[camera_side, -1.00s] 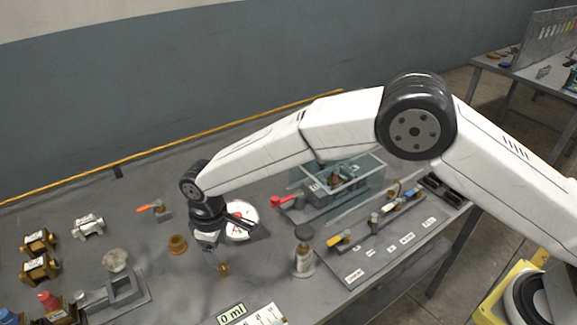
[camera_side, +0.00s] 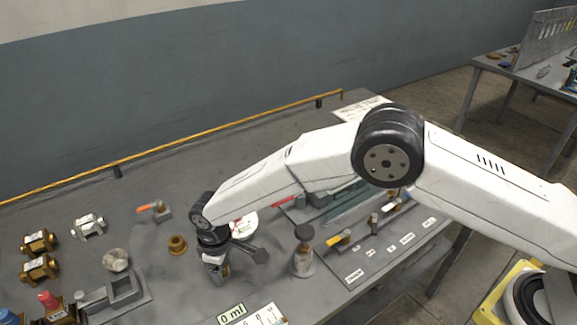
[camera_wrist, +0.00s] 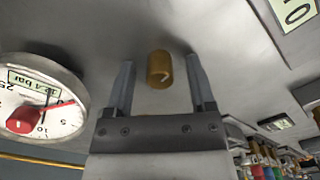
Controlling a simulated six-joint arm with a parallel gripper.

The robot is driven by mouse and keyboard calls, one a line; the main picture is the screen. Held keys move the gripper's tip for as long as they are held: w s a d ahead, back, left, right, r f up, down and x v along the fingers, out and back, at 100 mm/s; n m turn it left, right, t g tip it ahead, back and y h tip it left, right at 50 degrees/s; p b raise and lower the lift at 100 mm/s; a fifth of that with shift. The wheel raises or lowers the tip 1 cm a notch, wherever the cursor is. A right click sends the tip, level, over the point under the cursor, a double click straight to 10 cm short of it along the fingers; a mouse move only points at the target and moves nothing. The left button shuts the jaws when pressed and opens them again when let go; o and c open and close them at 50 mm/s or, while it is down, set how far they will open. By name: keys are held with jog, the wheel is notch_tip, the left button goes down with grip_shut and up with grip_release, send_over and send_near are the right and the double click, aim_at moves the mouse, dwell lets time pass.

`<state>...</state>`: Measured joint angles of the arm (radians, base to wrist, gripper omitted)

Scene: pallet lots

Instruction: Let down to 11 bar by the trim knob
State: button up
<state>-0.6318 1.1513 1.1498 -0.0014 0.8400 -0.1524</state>
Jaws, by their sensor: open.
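The brass trim knob (camera_wrist: 159,69) stands on the bench, between and slightly beyond the fingers of my gripper in the wrist view. My gripper (camera_side: 216,278) is open and points down over the knob's place, which it hides in the side view. A gap shows on each side of the knob, so no finger visibly touches it. The round white gauge (camera_wrist: 62,118) is left of the gripper in the wrist view, with a red centre and a small green display ending in "2.4 bar"; its first digit is unclear. The gauge also shows in the side view (camera_side: 247,223), partly covered.
A "0 ml" display (camera_side: 231,313) lies in front. A yellow-handled valve (camera_side: 340,241) is farther right.

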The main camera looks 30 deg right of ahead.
grip_shut()
jog(key=shift+n, duration=1)
grip_release()
